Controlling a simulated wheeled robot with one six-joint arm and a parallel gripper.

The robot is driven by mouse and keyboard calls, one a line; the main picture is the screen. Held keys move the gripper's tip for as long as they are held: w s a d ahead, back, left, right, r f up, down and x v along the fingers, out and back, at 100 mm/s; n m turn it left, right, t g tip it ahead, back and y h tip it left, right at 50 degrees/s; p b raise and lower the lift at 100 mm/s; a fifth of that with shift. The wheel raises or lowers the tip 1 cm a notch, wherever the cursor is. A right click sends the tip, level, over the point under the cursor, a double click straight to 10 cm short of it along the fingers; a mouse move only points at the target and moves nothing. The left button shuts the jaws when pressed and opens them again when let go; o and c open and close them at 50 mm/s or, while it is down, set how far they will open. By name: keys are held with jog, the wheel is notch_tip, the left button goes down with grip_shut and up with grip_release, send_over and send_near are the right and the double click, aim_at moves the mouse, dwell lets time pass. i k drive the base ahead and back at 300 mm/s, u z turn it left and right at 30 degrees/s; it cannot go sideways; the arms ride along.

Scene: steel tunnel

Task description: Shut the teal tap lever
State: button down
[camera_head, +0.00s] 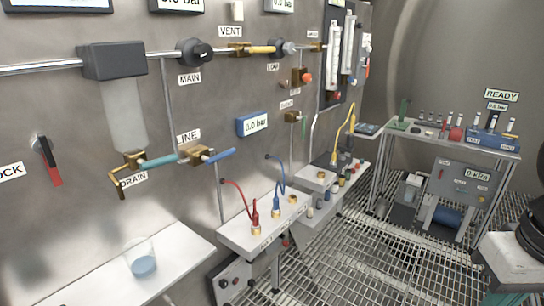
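The teal tap lever (158,161) points right from a brass tap (133,160) on the left of the steel wall. It lies nearly level, its free end slightly raised, close to a second brass valve. The tap sits under a clear cylinder (126,112) with a dark cap. Its brass spout (118,185) bends down at the left, partly over the DRAIN label (133,180). My gripper is not in view.
A beaker (142,259) with blue liquid stands on a white shelf (185,249) below the tap. A box (235,236) with red and blue cables juts out right of it. A red-tipped lever (47,162) is at far left. Grating floor (360,265) is open at centre right.

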aim_at(144, 165)
jog(key=z, duration=1.2)
jog(key=k, duration=1.05)
jog(key=u, duration=1.3)
jog(key=i, duration=0.5)
jog(key=u, duration=0.05)
